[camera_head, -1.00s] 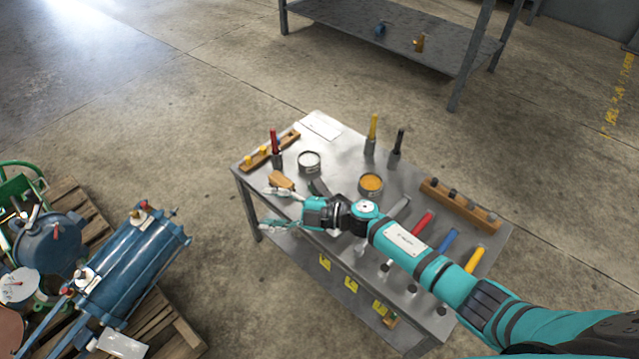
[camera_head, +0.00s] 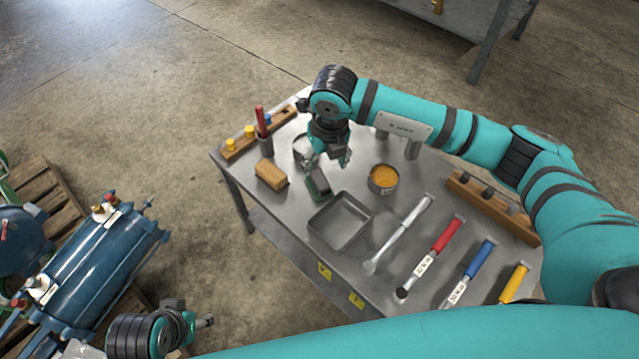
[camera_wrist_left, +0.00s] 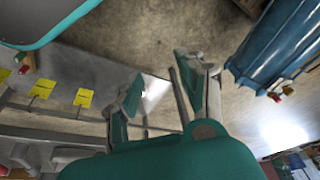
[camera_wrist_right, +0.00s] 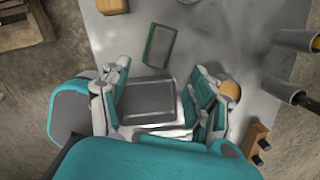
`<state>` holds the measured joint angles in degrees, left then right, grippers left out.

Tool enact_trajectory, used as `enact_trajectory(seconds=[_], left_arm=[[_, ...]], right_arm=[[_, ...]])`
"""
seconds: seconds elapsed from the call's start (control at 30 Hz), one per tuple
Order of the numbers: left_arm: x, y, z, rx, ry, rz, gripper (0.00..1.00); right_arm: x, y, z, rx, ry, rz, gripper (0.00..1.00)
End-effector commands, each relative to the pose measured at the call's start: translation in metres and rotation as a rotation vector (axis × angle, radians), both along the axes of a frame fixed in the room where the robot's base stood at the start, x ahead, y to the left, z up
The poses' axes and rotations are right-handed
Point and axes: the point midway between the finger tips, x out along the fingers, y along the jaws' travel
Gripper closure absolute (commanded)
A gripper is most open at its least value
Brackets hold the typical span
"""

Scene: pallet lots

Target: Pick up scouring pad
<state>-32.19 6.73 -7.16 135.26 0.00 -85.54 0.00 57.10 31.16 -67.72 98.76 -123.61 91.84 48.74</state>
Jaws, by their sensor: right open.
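The scouring pad (camera_head: 318,184) is a dark rectangle with green edges, lying on the metal table between a tan block and a metal tray. In the right wrist view the pad (camera_wrist_right: 159,45) lies in full sight beyond the fingertips. My right gripper (camera_head: 329,163) is above the table at the pad's far side, pointing down, open and empty. In the right wrist view its fingers (camera_wrist_right: 157,100) stand apart with the tray showing between them. My left gripper (camera_head: 207,321) is low at the left, off the table; its fingers (camera_wrist_left: 155,90) are apart and empty.
The tray (camera_head: 341,222), tan block (camera_head: 271,174), tin with orange contents (camera_head: 383,179) and a light tin (camera_head: 301,150) surround the pad. A wrench and several coloured-handled tools lie at the right. Wooden racks (camera_head: 490,205) stand along the edges. Blue equipment (camera_head: 95,260) is at left.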

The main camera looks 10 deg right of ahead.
Motion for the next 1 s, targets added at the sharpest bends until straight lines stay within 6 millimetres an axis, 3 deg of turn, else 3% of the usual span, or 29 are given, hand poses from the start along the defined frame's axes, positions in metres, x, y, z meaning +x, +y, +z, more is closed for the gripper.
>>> enact_trajectory(seconds=[0.1,0.3,0.43,0.7,1.0], left_arm=[[-0.004,0.001,0.014,0.000,-0.009,0.001,0.60],[-0.009,0.002,0.025,0.000,-0.014,0.001,0.60],[-0.009,0.002,0.024,0.000,-0.014,0.001,0.60],[-0.009,0.002,0.013,0.000,-0.014,0.001,0.60],[-0.009,0.002,0.013,0.000,-0.014,0.001,0.60]], right_arm=[[0.003,0.001,-0.026,0.001,0.002,0.000,0.38],[0.007,0.002,-0.045,0.002,0.000,0.001,0.38],[0.009,0.003,-0.054,0.002,0.001,0.001,0.38],[0.019,0.006,-0.091,0.002,0.002,0.000,0.38],[0.021,0.006,-0.096,0.003,0.001,0.001,0.38]])
